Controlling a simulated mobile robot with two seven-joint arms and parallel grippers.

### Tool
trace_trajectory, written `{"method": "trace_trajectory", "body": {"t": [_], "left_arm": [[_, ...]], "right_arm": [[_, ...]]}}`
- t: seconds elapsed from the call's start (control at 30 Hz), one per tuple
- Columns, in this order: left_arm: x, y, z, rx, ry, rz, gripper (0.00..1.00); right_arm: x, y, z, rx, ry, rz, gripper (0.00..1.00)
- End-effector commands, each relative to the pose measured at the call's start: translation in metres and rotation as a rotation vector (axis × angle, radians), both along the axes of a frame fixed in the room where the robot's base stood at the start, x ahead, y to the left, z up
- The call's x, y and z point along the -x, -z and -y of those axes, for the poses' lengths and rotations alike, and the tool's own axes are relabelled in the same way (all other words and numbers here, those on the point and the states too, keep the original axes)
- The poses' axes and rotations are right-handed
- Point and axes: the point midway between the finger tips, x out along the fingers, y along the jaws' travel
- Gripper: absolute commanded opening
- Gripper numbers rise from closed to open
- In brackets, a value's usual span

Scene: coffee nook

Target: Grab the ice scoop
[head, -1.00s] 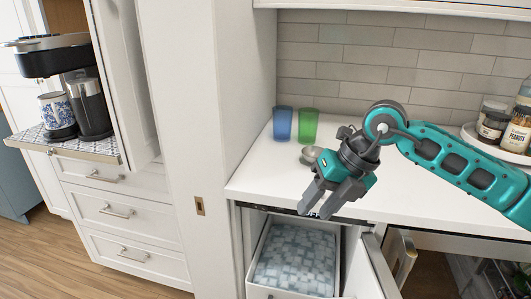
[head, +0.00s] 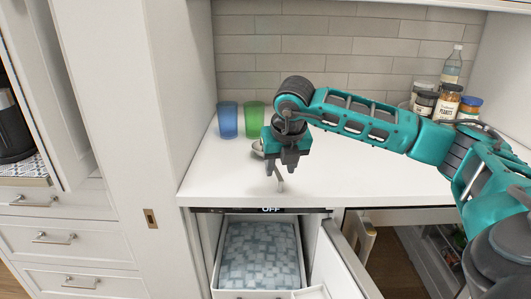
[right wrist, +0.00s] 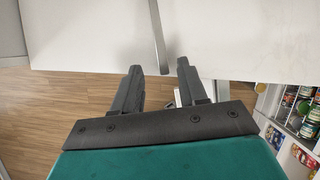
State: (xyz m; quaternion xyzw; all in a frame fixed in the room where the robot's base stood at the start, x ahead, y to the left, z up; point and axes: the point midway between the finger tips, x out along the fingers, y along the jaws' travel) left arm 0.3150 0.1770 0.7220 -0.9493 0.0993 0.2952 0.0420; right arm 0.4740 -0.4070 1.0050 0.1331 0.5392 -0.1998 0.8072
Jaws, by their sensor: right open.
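The ice scoop (head: 258,149) lies on the white counter, a small silver bowl whose handle points toward the front edge. My right gripper (head: 281,168) points down over the handle and hides part of the scoop. In the right wrist view the grey handle (right wrist: 157,38) lines up with the gap between the two open fingers (right wrist: 160,68). No finger is closed on it. I cannot tell the exact height of the fingertips above the handle. My left gripper is not in view.
A blue cup (head: 228,120) and a green cup (head: 255,117) stand behind the scoop. Jars (head: 446,103) stand at the back right. Below the counter is an open drawer of ice (head: 260,255), beside an open door (head: 345,262). The counter's middle is clear.

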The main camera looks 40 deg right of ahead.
Motion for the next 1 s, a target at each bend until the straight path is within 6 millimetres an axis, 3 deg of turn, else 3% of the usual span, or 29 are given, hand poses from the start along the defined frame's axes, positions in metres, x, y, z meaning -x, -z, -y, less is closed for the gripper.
{"method": "trace_trajectory", "body": {"t": [0.33, 0.63, 1.0], "left_arm": [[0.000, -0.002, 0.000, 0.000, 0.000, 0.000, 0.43], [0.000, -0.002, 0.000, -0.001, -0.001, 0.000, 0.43], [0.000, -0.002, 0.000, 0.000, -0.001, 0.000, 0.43]], "right_arm": [[-0.011, 0.043, 0.011, -0.001, 0.000, -0.002, 0.42], [-0.013, 0.048, 0.011, 0.000, -0.001, 0.000, 0.42], [-0.013, 0.048, 0.011, -0.001, 0.000, 0.000, 0.08]]}}
